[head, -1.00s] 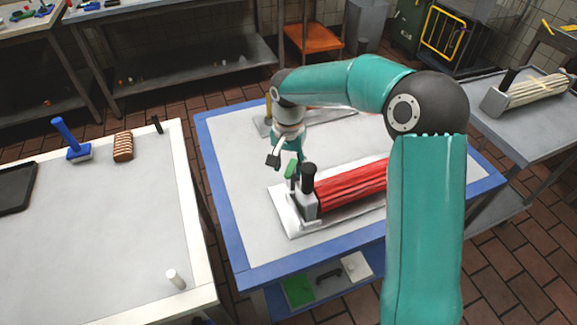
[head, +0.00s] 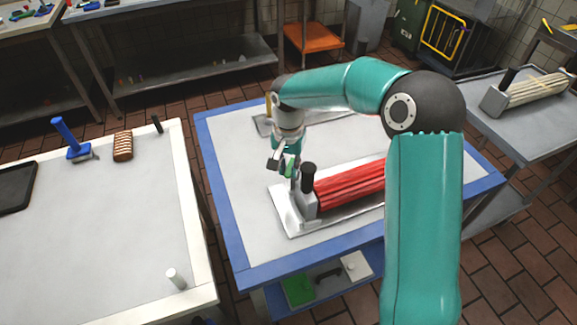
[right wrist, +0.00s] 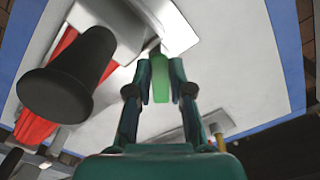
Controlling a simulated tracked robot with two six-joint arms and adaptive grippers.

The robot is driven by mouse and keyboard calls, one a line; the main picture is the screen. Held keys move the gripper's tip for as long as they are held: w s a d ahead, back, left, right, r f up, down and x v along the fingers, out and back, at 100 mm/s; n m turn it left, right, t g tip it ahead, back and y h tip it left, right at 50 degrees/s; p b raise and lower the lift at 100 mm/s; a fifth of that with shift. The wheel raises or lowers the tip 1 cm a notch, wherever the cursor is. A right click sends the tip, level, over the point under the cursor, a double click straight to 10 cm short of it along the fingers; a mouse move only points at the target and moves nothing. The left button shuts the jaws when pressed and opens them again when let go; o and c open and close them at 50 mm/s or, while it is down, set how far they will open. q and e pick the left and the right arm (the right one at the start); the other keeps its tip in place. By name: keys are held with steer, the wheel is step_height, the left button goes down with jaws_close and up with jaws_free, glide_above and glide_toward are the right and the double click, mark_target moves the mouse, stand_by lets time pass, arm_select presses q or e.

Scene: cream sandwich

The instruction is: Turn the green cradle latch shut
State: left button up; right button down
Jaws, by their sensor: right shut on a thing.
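The green latch (head: 288,170) stands at the left end of the metal cradle (head: 290,216), beside a black knob (head: 308,178). The cradle holds several red rods (head: 350,188). My right gripper (head: 285,167) has its fingers around the latch from the far left side. In the right wrist view the green latch (right wrist: 160,78) sits between the two fingers of the right gripper (right wrist: 160,92), which is shut on it. The black knob (right wrist: 68,78) is close by on the left of that view. My left gripper is not in view.
The cradle lies on a blue-edged table (head: 240,235). A second tray (head: 335,117) lies behind my right arm. A white table (head: 100,230) at left carries a blue-handled tool (head: 72,140) and a brown loaf-like block (head: 123,146). A cradle of pale rods (head: 530,88) stands at right.

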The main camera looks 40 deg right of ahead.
steer(key=shift+s+d+n+b, duration=0.1)
steer(key=shift+s+d+n, duration=0.25)
steer(key=shift+n, duration=0.95)
steer(key=shift+s+d+n+b, duration=0.1)
steer(key=shift+d+n, duration=0.3)
steer(key=shift+n, duration=0.9)
steer(key=shift+s+d+n+b, duration=0.1)
steer(key=shift+s+d+n, duration=0.25)
steer(key=shift+n, duration=0.95)
steer(key=shift+w, duration=0.1)
steer(key=c, duration=1)
jaws_free()
steer(key=shift+c, duration=0.2)
step_height(320, 180, up, 12)
